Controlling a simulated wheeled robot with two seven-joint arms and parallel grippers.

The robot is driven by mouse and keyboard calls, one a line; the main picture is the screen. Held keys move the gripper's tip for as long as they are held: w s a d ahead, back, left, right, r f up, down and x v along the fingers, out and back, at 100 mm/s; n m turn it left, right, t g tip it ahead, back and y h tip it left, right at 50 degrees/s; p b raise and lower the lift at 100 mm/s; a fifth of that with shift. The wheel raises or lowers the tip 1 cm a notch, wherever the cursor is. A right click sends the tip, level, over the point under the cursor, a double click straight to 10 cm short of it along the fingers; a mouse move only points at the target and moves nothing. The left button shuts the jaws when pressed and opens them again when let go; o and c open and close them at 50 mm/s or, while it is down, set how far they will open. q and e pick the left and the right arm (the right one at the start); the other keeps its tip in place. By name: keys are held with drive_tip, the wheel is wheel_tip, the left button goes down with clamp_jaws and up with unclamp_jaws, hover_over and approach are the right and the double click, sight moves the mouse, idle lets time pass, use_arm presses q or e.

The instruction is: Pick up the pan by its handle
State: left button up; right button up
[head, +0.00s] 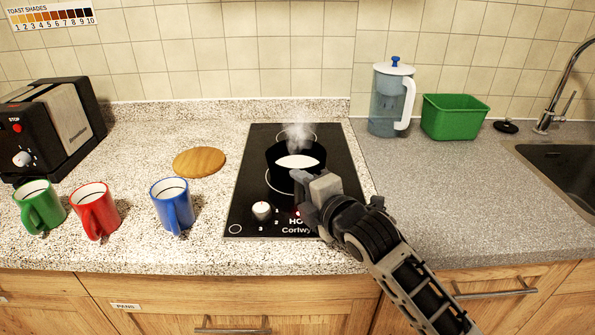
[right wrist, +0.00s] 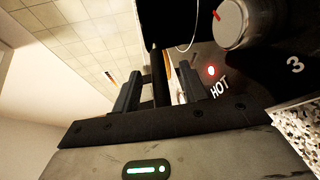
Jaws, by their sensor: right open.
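The black pan (head: 276,168) sits on the hob (head: 248,195) with white steaming liquid in it. In the right wrist view, the pan's dark side (right wrist: 162,20) is at the top. My right gripper (head: 303,188) is at the pan's near side and hides its handle in the head view. In the right wrist view, my right gripper (right wrist: 158,88) is open, one finger on either side of a dark bar that looks like the handle (right wrist: 158,75). I cannot tell whether either finger touches it. My left gripper is not in view.
A white knob (head: 262,210) and a lit red light are on the hob's near part. Blue (head: 173,206), red (head: 95,210) and green (head: 40,206) mugs, a round wooden board (head: 199,162) and a toaster (head: 52,128) stand left. The right counter's front is clear.

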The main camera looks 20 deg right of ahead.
drive_tip(key=shift+w, duration=0.15)
clamp_jaws()
drive_tip(key=shift+r, duration=0.1)
drive_tip(key=shift+r, duration=0.15)
